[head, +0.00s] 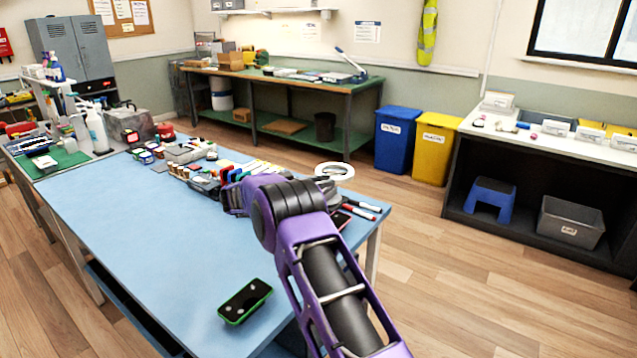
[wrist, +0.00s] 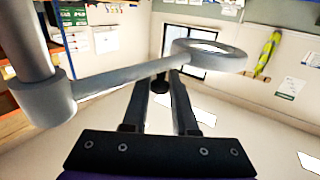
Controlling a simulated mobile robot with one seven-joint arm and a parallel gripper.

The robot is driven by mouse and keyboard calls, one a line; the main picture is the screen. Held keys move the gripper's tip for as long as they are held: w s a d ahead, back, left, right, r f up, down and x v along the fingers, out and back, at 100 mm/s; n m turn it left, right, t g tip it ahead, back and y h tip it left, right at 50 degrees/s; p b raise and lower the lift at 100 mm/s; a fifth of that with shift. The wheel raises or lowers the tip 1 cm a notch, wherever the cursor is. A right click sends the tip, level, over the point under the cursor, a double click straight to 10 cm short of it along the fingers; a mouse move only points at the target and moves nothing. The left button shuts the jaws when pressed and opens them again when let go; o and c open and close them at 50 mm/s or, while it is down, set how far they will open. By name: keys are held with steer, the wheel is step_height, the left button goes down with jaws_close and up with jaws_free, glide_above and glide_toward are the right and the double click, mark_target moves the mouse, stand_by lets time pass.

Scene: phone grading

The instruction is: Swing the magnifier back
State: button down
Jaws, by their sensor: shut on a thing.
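The magnifier's white ring head (head: 335,171) shows in the head view just beyond my purple arm, over the far right part of the blue table. In the wrist view its grey ring (wrist: 210,55) is at upper right, joined by a thin grey bar (wrist: 110,80) to a collar and upright post (wrist: 35,70) at left. My gripper (wrist: 164,76) is shut on the magnifier, its fingertips meeting the bar between post and ring. A black rounded piece shows between the fingers. In the head view my arm hides the fingers and most of the magnifier's stand.
A dark phone with a green edge (head: 245,301) lies at the near end of the blue table (head: 140,235). Markers (head: 362,210) and another phone (head: 341,219) lie at the right edge. Tools, jars and small boxes crowd the far side. The table's middle left is clear.

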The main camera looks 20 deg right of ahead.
steer(key=shift+d+r+g, duration=0.1)
steer(key=shift+d+g, duration=0.1)
steer(key=shift+g, duration=0.2)
steer(key=c, duration=0.7)
jaws_free()
steer(key=shift+s, duration=0.1)
steer(key=a, duration=0.5)
steer(key=s+a, duration=0.1)
steer(key=a, duration=0.5)
steer(key=s+a, duration=0.1)
steer(key=a, duration=0.5)
steer(key=shift+a+b, duration=0.2)
steer(key=shift+b, duration=0.1)
